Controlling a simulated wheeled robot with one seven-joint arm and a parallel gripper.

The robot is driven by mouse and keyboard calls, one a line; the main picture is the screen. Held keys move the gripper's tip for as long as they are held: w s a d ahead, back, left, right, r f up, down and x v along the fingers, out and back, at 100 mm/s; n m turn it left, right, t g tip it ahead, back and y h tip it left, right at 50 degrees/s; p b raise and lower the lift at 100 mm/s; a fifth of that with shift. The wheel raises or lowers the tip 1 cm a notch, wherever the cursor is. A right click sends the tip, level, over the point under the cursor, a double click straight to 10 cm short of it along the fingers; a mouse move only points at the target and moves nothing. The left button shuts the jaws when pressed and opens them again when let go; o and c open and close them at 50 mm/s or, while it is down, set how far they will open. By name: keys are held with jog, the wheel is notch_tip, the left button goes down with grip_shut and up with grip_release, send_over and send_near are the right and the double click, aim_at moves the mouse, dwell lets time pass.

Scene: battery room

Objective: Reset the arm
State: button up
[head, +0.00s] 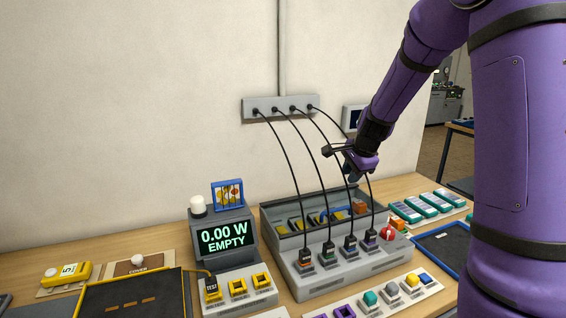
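My gripper (340,160) hangs in the air in the head view, in front of the wall and above the back right of the grey case. My purple arm comes down to it from the upper right. Dark parts show at its end, but they are small and seen from the side, so I cannot tell whether the fingers are apart. I see no object held in it. One black cable passes close by the gripper; I cannot tell whether they touch.
Below is a grey unit (345,272) with several plugged cables running to a wall socket strip (281,107). A meter (224,235) reads "0.00 W EMPTY". A yellow charger row (238,292), black tray (130,298), green-white modules (422,207) and blue-rimmed tray (443,250) crowd the wooden bench.

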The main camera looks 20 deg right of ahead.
jog(key=s+a+r+n, duration=0.6)
jog(key=s+r, duration=0.1)
jog(key=s, duration=0.4)
jog(key=s+a+r+n, duration=0.6)
jog(key=s+r, duration=0.1)
jog(key=s, duration=0.3)
jog(key=s+a+n, duration=0.1)
jog(key=s+n, duration=0.4)
jog(key=s, duration=0.6)
jog(key=shift+s+a+r+n, duration=0.15)
jog(key=shift+a+n, duration=0.2)
jog(key=shift+n, duration=0.05)
